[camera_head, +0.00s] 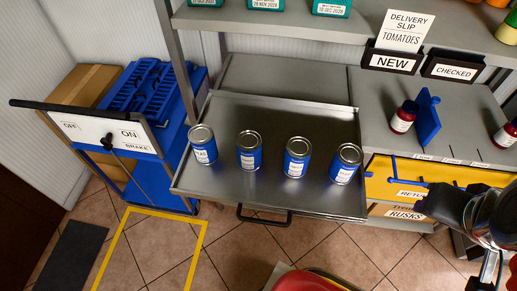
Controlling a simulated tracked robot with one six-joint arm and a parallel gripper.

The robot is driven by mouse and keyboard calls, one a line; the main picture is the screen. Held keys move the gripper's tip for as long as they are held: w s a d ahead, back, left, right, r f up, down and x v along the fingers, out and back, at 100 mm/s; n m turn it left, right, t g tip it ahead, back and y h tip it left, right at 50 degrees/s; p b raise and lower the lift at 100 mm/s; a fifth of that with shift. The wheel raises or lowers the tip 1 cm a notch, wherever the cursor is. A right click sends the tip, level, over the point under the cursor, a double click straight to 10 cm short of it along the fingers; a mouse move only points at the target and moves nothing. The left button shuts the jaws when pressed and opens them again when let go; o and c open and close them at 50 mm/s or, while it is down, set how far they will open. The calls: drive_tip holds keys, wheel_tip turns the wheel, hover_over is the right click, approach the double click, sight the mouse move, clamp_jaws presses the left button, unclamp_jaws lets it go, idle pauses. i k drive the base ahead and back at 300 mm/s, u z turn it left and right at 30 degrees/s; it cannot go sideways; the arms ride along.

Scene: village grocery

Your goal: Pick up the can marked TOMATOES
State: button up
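Several blue cans with silver lids and white labels stand upright in a row on a pulled-out metal tray (270,116). They are the far-left can (204,150), the second can (248,157), the third can (296,162) and the far-right can (345,168). The label print is too small to read surely, so I cannot tell which can is marked TOMATOES. A dark part of my arm shows at the right edge, apart from the cans. I cannot make out the fingertips or whether my gripper is open.
A delivery slip (405,30) reading TOMATOES stands above a NEW sign (391,62), beside a CHECKED sign (453,71). A red jar (402,121) stands by a blue divider (428,120) on the right shelf. A blue cart (150,92) stands left. The tray's front handle (265,221) juts out.

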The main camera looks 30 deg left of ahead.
sight(249, 142)
drive_tip(key=z, duration=0.1)
drive_tip(key=k, duration=1.05)
drive_tip(key=u, duration=1.9)
drive_tip(key=i, duration=1)
drive_tip(key=u, duration=0.05)
